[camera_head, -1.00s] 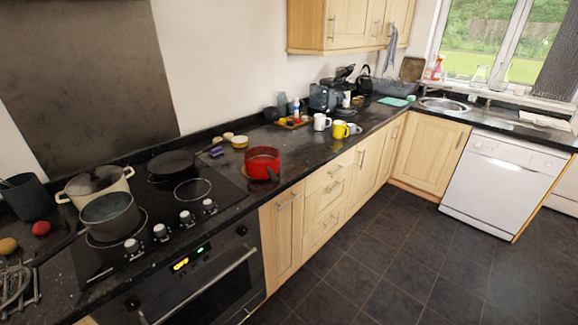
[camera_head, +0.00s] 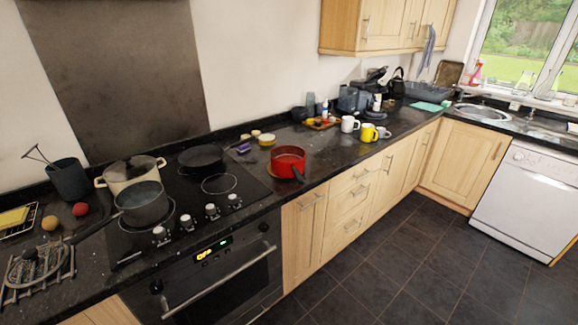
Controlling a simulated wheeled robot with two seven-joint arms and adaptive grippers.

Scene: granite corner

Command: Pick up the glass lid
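A round, see-through lid with a dark rim and a small knob (camera_head: 30,253) appears to lie on a metal rack (camera_head: 62,277) at the left front of the counter. Another lid, seemingly glass (camera_head: 137,162), covers the cream two-handled pot (camera_head: 112,183) at the back left of the hob. I cannot tell which one the task names. The grey saucepan (camera_head: 143,207) stands in front of the cream pot, with its handle pointing left towards the rack. Neither of my grippers is in view.
A dark frying pan (camera_head: 201,156) sits on the hob (camera_head: 205,205). The tiled floor (camera_head: 380,260) is clear.

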